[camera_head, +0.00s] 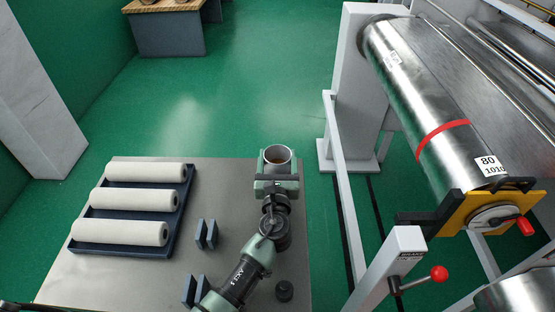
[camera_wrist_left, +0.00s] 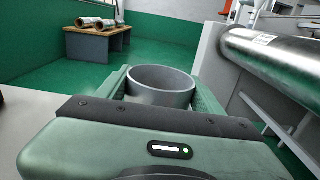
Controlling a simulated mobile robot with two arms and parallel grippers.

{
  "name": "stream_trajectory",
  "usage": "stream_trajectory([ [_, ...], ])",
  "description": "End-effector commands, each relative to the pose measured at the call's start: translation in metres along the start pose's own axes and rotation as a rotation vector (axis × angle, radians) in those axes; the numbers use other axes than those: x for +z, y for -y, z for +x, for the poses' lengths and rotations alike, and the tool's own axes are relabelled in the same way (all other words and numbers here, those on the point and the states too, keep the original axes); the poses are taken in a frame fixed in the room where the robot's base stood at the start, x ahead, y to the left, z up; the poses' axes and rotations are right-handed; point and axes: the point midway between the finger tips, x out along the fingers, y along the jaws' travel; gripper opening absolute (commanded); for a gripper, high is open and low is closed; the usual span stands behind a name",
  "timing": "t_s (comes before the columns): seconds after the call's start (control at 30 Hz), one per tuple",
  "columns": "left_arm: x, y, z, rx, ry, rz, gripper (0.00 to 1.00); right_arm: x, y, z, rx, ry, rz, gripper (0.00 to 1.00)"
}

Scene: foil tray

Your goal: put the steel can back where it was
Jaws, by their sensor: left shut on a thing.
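The steel can (camera_head: 278,153) is a short, open-topped grey cylinder at the far right corner of the grey table. My left gripper (camera_head: 277,172) is shut on it, with one finger on each side. In the left wrist view the can (camera_wrist_left: 160,90) stands upright between the green fingers of the gripper (camera_wrist_left: 161,100), its rim and hollow inside showing. Its lower part is hidden by the gripper, so I cannot tell whether it touches the table. My right gripper is not in view.
A dark blue tray (camera_head: 164,220) with three white rolls lies on the table's left. Dark blue upright brackets (camera_head: 206,234) and a small black knob-like object (camera_head: 284,290) are near my arm. Beyond the table's right edge stands a machine with a large steel roller (camera_head: 415,90) and white frame.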

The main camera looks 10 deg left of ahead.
Motion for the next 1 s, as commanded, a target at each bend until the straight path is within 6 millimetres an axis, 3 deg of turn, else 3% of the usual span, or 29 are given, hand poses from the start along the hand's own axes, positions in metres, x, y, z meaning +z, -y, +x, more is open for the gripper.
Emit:
stream_trajectory([
  [0.23, -0.001, 0.000, 0.000, 0.000, 0.003, 0.000, 0.00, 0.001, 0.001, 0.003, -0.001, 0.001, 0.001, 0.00],
  [0.27, -0.003, 0.000, 0.000, 0.000, 0.000, 0.000, 0.70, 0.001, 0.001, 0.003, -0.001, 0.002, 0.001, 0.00],
  [0.33, -0.002, 0.000, 0.000, 0.000, 0.000, 0.000, 0.89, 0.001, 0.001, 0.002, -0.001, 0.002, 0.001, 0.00],
  [0.7, 0.004, 0.000, 0.000, 0.001, 0.000, -0.001, 0.89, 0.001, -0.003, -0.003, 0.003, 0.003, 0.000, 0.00],
  [1.0, -0.001, 0.000, -0.048, 0.000, -0.002, -0.001, 0.89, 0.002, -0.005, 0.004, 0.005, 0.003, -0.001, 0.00],
])
